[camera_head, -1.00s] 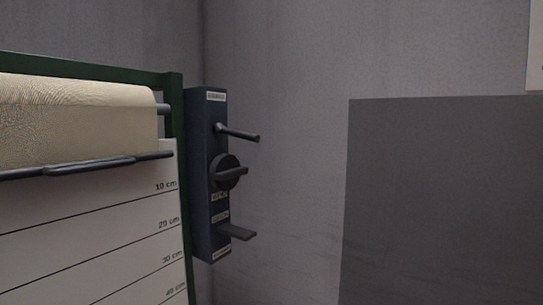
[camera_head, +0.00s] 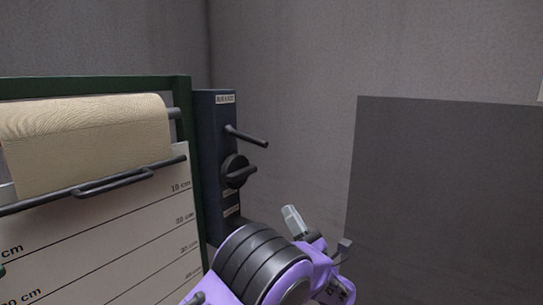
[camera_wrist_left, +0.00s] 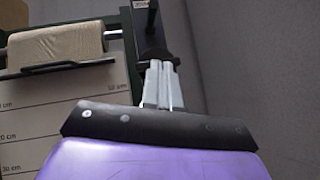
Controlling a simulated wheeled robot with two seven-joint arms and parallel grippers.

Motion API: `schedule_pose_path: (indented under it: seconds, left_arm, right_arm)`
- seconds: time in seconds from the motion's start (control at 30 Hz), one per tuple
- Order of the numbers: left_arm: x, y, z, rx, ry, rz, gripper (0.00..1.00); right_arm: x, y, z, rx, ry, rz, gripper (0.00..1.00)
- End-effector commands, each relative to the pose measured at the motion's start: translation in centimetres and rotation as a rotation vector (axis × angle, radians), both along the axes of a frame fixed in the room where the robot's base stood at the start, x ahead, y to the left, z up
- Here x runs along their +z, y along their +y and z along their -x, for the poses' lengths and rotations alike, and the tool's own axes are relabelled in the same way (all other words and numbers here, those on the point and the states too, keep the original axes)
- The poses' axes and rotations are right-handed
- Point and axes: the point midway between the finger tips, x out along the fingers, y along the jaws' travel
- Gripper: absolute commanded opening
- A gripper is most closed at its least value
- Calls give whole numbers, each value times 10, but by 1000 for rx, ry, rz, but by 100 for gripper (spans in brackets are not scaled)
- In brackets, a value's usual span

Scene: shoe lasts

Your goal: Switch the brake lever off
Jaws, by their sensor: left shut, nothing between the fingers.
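A dark blue control box (camera_head: 217,150) stands beside the green frame. It carries a rod-shaped lever (camera_head: 248,137) near the top, sticking out to the right, and a round black knob (camera_head: 237,172) below it. My left gripper (camera_head: 292,218) is shut and empty, below and to the right of the knob. In the left wrist view its fingers (camera_wrist_left: 159,80) point up towards the box (camera_wrist_left: 147,28), in front of a dark control. My arm hides the lower part of the box. My right gripper is out of view.
A roll of tan material (camera_head: 85,145) hangs on the green frame (camera_head: 188,100) at left, with a dark bar (camera_head: 110,183) and a white board with centimetre lines (camera_head: 100,240) below. A grey panel (camera_head: 440,190) stands at right. Plain wall lies between.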

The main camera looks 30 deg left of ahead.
Motion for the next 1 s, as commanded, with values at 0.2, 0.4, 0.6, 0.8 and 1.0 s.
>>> schedule_pose_path:
  seconds: [0.2,0.4,0.6,0.8,1.0]
  left_arm:
    - [17,-3,5,-23,-118,41,0]
    - [18,-2,4,-21,-113,40,0]
    - [40,17,0,-17,-112,41,0]
    - [70,49,-9,-17,-111,41,0]
    - [102,70,-17,-21,-111,39,0]
  right_arm:
    - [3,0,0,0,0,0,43]
    - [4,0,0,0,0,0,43]
    - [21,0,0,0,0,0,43]
    - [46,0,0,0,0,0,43]
    - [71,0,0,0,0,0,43]
